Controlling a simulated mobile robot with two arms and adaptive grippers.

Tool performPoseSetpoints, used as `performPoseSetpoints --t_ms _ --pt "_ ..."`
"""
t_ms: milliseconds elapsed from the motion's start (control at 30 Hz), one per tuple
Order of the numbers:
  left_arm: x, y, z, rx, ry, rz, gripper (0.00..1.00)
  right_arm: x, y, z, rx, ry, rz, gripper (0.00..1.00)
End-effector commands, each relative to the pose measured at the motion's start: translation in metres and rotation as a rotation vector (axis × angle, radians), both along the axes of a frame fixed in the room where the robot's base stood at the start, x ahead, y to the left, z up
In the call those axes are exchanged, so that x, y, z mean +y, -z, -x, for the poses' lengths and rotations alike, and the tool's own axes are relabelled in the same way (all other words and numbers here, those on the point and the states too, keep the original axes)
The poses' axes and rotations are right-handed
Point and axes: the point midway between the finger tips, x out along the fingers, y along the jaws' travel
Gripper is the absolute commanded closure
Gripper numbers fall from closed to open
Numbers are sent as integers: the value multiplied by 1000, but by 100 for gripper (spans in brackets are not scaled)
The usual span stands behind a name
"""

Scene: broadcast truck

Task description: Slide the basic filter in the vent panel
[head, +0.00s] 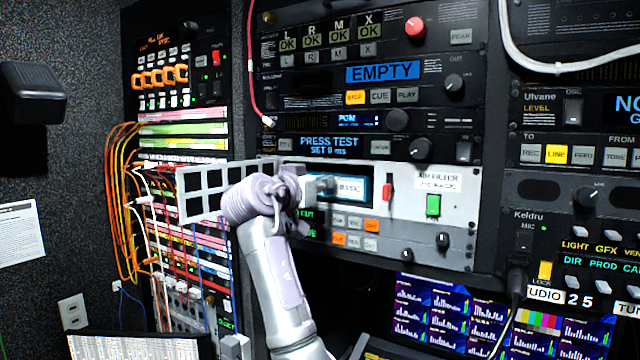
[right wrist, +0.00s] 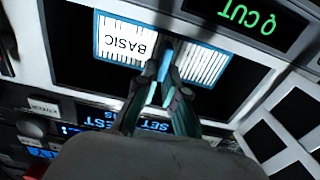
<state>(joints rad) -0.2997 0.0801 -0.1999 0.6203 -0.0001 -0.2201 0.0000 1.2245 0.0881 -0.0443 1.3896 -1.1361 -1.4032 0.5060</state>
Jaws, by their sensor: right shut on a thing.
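The basic filter (head: 352,189), a white pleated block with a blue frame and a BASIC label, is at the dark slot of the pale vent panel (head: 455,207). The right wrist view shows the filter (right wrist: 125,42) upside down against the dark opening, with dark space around it. I cannot tell how deep it sits. My right gripper (head: 322,189) is shut on the filter's middle; its fingertips (right wrist: 165,85) also show in the wrist view. My left gripper is not in view.
A red latch (head: 387,190) and a green switch (head: 433,205) are right of the slot. Buttons and knobs (head: 352,223) sit just below it. Orange cables (head: 125,200) hang behind the open grille at the left. Rack units with displays (head: 382,72) are above.

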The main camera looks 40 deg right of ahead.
Motion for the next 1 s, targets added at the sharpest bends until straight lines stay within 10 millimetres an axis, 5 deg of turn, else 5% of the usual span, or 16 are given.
performPoseSetpoints --t_ms 733,767,900,1000 --pt "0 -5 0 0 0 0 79 -17 0 -7 0 -1 0 100" --pt "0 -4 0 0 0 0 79 -17 0 -7 0 -1 0 86" --pt "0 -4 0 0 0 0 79 -16 0 -7 0 -1 0 63" --pt "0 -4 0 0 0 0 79 -16 0 -7 0 -1 0 62"
